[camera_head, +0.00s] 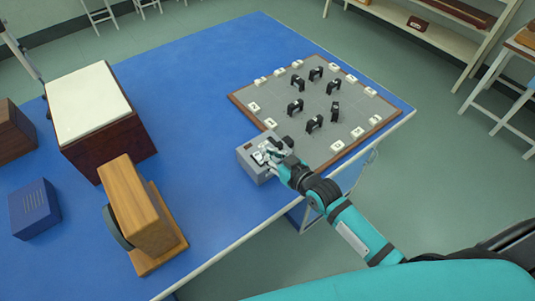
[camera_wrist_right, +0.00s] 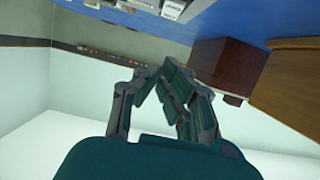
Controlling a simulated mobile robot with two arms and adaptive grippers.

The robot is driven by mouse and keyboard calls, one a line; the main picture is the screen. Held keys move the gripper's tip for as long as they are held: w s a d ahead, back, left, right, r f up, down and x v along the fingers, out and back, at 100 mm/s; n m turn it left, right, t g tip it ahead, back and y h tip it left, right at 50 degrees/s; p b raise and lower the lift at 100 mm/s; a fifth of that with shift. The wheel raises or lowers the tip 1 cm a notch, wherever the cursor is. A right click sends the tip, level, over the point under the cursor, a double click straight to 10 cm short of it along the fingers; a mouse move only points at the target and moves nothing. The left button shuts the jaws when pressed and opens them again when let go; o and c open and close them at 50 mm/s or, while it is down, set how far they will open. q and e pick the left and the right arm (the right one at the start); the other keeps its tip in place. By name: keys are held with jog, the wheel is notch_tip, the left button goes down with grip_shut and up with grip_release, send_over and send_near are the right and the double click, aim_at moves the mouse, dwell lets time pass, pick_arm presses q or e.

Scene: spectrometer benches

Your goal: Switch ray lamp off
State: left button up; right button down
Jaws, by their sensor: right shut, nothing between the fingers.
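A small grey box (camera_head: 252,165) stands on the blue table beside the near left corner of the grey board. Light parts show on its top, but my fingers cover part of it; I cannot make out a switch or its position. No thing is plainly marked as the ray lamp. My right gripper (camera_head: 270,154) is over the top of this box, shut and empty; I cannot tell whether it touches. In the right wrist view my gripper (camera_wrist_right: 177,98) has its fingers together. My left gripper is not in view.
The grey board (camera_head: 313,108) carries several black arch-shaped pieces and white labelled blocks. On the blue table (camera_head: 215,85) at left stand a white-topped brown box (camera_head: 108,148), a wooden stand (camera_head: 138,205) and a blue box (camera_head: 34,209). The table's middle is clear.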

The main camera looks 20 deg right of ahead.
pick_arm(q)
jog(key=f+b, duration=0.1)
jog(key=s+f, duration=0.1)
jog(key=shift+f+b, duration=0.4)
pick_arm(e)
jog(key=s+d, duration=0.3)
jog(key=s, duration=0.4)
jog(key=shift+s, duration=0.25)
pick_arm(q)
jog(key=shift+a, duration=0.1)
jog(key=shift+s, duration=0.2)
